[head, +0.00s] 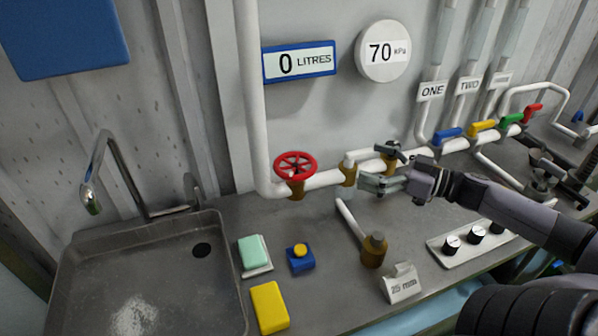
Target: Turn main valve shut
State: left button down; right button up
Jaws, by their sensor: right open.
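The red valve wheel (295,166) sits on a brass fitting on the white pipe (325,179), left of the middle of the head view. It is probably the main valve. My right gripper (372,180) reaches in from the right, over the pipe near the brass fittings. It is open, with nothing seen between its fingers, and is to the right of the red wheel, apart from it. A brass fitting (349,173) stands between the wheel and the gripper. My left gripper is not in view.
Blue (447,135), yellow (482,126), green (511,120) and red (533,112) handles line the pipe at right. A sink (150,280) is at left. A sponge (269,307), a blue button box (300,259) and a brass piece (374,250) stand in front. Displays read 0 LITRES (299,62) and 70 kPa (383,51).

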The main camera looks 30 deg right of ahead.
notch_tip(320, 180, down, 7)
jog(key=b, duration=1)
send_near(300, 164)
jog(key=shift+w+a+f, duration=0.25)
jog(key=shift+w+a, duration=0.1)
jog(key=shift+w, duration=0.2)
jog(key=shift+w+a+f, duration=0.3)
jog(key=shift+w+a, duration=0.05)
jog(key=shift+w, duration=0.2)
jog(key=shift+w+a+b, duration=0.35)
jog(key=shift+w+b, duration=0.1)
jog(key=shift+w, duration=0.2)
jog(key=shift+x, duration=1.6)
jog(key=shift+p+x, duration=0.35)
jog(key=shift+x, duration=1)
jog(key=c, duration=0.8)
